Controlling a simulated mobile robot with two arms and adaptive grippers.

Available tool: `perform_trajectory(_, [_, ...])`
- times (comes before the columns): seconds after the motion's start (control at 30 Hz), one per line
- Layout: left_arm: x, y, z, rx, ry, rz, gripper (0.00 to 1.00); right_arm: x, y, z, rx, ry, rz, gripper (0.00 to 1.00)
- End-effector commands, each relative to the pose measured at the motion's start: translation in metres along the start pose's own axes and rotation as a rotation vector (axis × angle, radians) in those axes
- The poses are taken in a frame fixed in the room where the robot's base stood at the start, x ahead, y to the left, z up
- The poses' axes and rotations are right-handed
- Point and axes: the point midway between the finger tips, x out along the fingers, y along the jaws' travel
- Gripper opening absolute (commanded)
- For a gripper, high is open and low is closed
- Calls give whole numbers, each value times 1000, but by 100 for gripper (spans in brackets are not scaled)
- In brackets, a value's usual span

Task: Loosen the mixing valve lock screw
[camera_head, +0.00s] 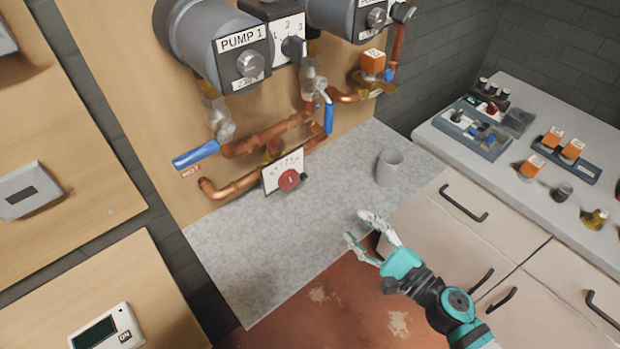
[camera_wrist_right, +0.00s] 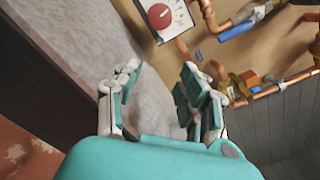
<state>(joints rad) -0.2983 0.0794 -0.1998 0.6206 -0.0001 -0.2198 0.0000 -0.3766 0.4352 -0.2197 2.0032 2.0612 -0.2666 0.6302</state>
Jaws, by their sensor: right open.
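The mixing valve has a red knob (camera_head: 289,180) in front of a white scale plate (camera_head: 284,172), on copper pipes below the pumps. In the right wrist view the red knob (camera_wrist_right: 159,16) and scale plate (camera_wrist_right: 170,14) show at the top. The lock screw cannot be made out in either view. My right gripper (camera_head: 362,232) is open and empty, near the front edge of the grey counter, to the right of and nearer than the knob. Its spread fingers also show in the right wrist view (camera_wrist_right: 160,90). My left gripper is not in view.
Blue-handled valves (camera_head: 196,155) and pump 1 (camera_head: 215,45) sit above. A side cabinet (camera_head: 490,170) with trays and parts is at right. The counter between gripper and knob is clear.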

Motion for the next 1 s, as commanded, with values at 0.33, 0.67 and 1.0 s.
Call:
perform_trajectory(0.33, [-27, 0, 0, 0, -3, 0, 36, 73, -4, 4, -6, -3, -2, 41])
perform_trajectory(0.67, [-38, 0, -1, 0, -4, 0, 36, 139, -2, 3, -5, -3, 0, 41])
perform_trajectory(1.0, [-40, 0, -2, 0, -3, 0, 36, 163, 0, 1, -7, -1, 1, 41])
